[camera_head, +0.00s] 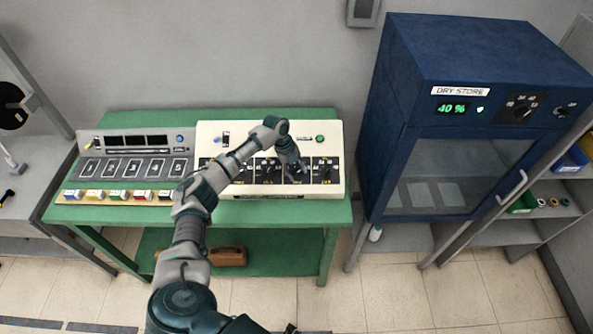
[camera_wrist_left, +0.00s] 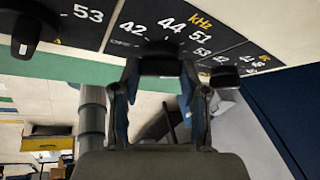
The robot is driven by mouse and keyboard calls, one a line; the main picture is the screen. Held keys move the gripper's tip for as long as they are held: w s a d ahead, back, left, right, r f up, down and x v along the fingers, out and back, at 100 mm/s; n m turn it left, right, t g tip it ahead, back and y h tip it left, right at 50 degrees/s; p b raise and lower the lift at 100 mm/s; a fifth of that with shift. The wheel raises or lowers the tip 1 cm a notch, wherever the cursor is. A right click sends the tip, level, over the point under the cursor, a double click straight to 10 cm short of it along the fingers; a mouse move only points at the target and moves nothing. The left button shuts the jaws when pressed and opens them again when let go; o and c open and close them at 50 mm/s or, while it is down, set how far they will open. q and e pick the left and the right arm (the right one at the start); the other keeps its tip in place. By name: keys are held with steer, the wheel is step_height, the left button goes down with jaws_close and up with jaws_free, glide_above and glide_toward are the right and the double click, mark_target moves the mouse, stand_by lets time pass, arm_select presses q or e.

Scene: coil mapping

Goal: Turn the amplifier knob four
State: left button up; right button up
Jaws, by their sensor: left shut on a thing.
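The amplifier is a cream box (camera_head: 225,143) on the green bench, with a row of black dial panels with white numbers and yellow labels. My left gripper (camera_head: 298,169) reaches over its front, at the second panel from the right end. In the left wrist view, the gripper (camera_wrist_left: 160,75) is shut on a black knob (camera_wrist_left: 158,66), one finger on each side. The numbers 42, 44 and 51 and a yellow "kHz" show by this knob. Other black knobs stand to its left (camera_wrist_left: 27,28) and right (camera_wrist_left: 226,75). The held knob's pointer is hidden. My right gripper is not in view.
A grey console (camera_head: 135,165) with coloured blocks along its front stands left of the amplifier. A blue dry store cabinet (camera_head: 450,75) reading 40 % stands to the right. A brown box (camera_head: 228,256) lies on the green bench's lower shelf (camera_head: 275,262).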

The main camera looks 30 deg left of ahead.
arm_select(q)
steer(key=o, duration=1.1)
steer(key=shift+a, duration=0.1)
steer(key=shift+o, duration=0.2)
steer(key=v, duration=1.1)
steer(key=shift+a+r, duration=0.2)
steer(key=shift+r, duration=0.15)
